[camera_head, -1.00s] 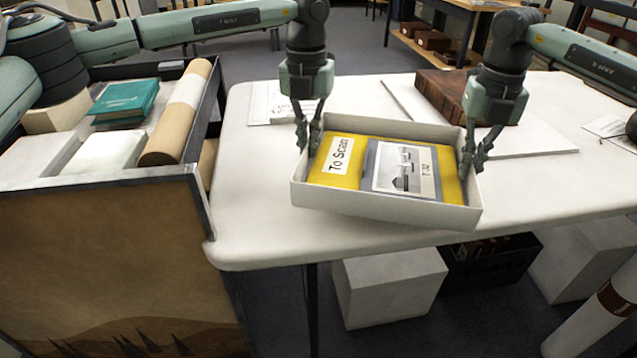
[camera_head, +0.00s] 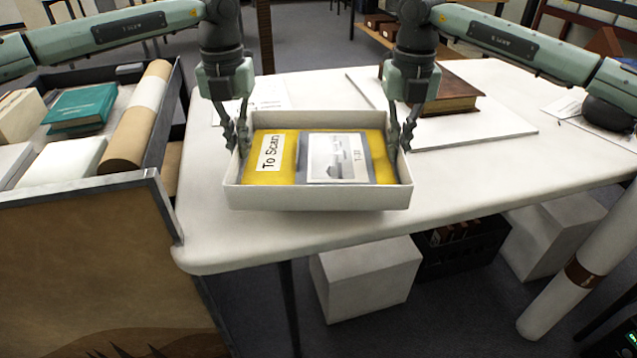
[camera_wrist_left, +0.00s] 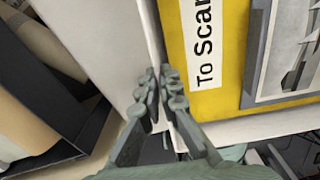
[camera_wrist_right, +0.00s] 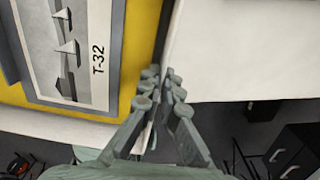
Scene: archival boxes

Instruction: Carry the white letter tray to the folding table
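The white letter tray (camera_head: 318,197) holds a yellow folder labelled "To Scan" (camera_head: 270,158) and a grey picture sheet marked T-32 (camera_head: 340,158). The tray looks level over the front part of the white-topped table (camera_head: 460,185); I cannot tell whether it touches the top. My left gripper (camera_head: 236,135) is shut on the tray's left wall, and the left wrist view shows its fingers (camera_wrist_left: 160,90) at that wall's rim. My right gripper (camera_head: 402,130) is shut on the right wall, its fingers (camera_wrist_right: 162,92) pinching the rim.
A brown book (camera_head: 445,92) lies on a white board (camera_head: 485,130) behind the tray to the right. Papers (camera_head: 262,98) lie behind its left side. A cart (camera_head: 90,240) with a teal book (camera_head: 80,108) and a cardboard tube (camera_head: 138,120) stands left. The table's right front is clear.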

